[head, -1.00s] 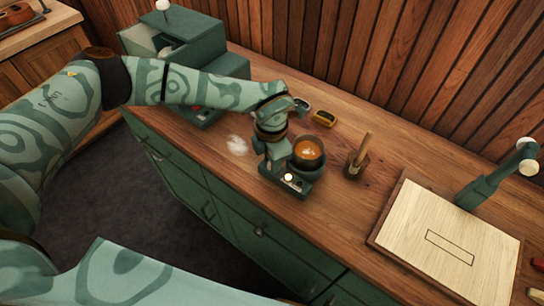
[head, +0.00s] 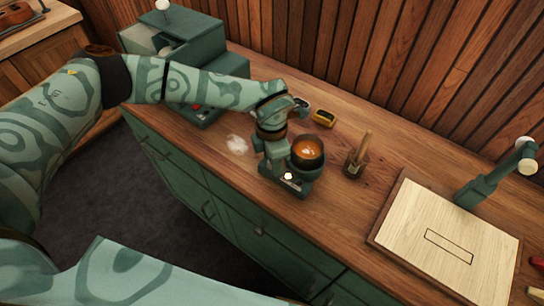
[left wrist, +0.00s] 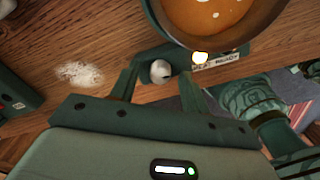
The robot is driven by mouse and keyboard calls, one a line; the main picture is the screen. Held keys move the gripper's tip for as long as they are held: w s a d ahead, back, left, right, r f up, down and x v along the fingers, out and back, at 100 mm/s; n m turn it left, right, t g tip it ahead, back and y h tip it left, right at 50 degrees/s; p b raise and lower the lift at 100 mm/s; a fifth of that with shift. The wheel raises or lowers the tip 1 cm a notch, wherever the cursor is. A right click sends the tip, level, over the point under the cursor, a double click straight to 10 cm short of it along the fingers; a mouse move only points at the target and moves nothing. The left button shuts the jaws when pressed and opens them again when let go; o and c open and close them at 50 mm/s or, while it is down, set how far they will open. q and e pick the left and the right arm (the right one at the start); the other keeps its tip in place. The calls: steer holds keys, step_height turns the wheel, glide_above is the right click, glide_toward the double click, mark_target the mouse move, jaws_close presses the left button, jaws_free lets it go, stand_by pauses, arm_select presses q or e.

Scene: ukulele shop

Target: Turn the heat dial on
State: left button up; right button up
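The glue pot (head: 309,148), holding amber liquid, sits on a small green heater base (head: 297,189) on the wooden counter. The heat dial (left wrist: 160,70) is a small pale knob with a dark mark, seen in the left wrist view. A small lamp (left wrist: 200,57) beside it glows, next to a label that reads READY. My left gripper (head: 279,171) is low at the heater's left front. In the left wrist view its fingers (left wrist: 160,77) stand either side of the dial, with narrow gaps showing; contact is not clear. My right gripper is out of view.
A brush in a holder (head: 356,163) stands right of the pot. A pale board (head: 446,240) is at right. White powder (head: 237,144) lies left of the heater. A green machine (head: 184,60) stands further left.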

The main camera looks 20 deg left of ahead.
arm_select(q)
step_height(320, 180, up, 16)
steer(key=p, duration=0.1)
steer(key=shift+r, duration=0.15)
steer(key=shift+d, duration=0.1)
stand_by(0.5)
